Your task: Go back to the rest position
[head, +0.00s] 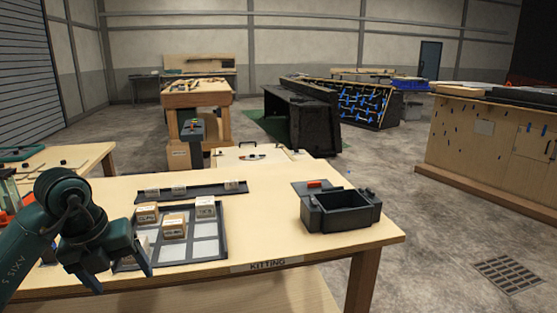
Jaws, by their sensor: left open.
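My left gripper (120,277) is low at the left of the head view, over the front left of the kitting table (350,240). Its two fingers are apart, with nothing seen between them. It overlaps the left edge of a dark compartment tray (222,258) in the picture; I cannot tell whether it touches. Several small boxes, such as a tan-topped one (174,226), sit in the tray's back and middle cells. My right gripper is not in view.
A black open bin (340,220) stands on the table's right, with a red piece (314,184) behind it. A dark rack (190,190) holding small cards lies behind the tray. The table's right front is clear. Other benches stand beyond, including a wooden workbench (196,97).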

